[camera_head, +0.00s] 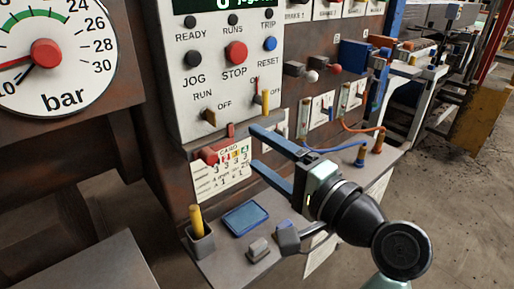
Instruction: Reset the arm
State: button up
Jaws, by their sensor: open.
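My gripper (262,152) is in the middle of the picture, in front of the control panel. Its two blue fingers point up and to the left, spread apart, and nothing shows between them. The fingers are near a white card (223,172) with printed numbers and a red clip. My dark wrist (350,210) and the arm run down to the lower right. I cannot tell whether a finger touches the panel.
A ledge holds a blue pad (245,218), a cup (200,238) with a yellow stick, and small grey blocks. The panel (228,65) has buttons and switches. A gauge (50,55) hangs left. Orange and blue cables run right of the gripper. Floor (450,220) is open at right.

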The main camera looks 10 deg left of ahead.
notch_tip(320, 180, up, 17)
jog(key=d+n+t+h+p, duration=0.3)
jog(key=n+t+h+p, duration=0.15)
jog(key=t+h, duration=0.2)
jog(key=s+d+r+n+t+h+p, duration=0.1)
jog(key=s+r+t+h, duration=0.3)
jog(key=r, duration=0.6)
jog(key=s+d+r+n+t+h+p, duration=0.2)
jog(key=s+r+t, duration=0.4)
jog(key=s+r, duration=0.3)
jog(key=shift+s+d+r+h+p, duration=0.15)
jog(key=shift+d+r+h+p, duration=0.6)
jog(key=shift+r+h+p, duration=0.1)
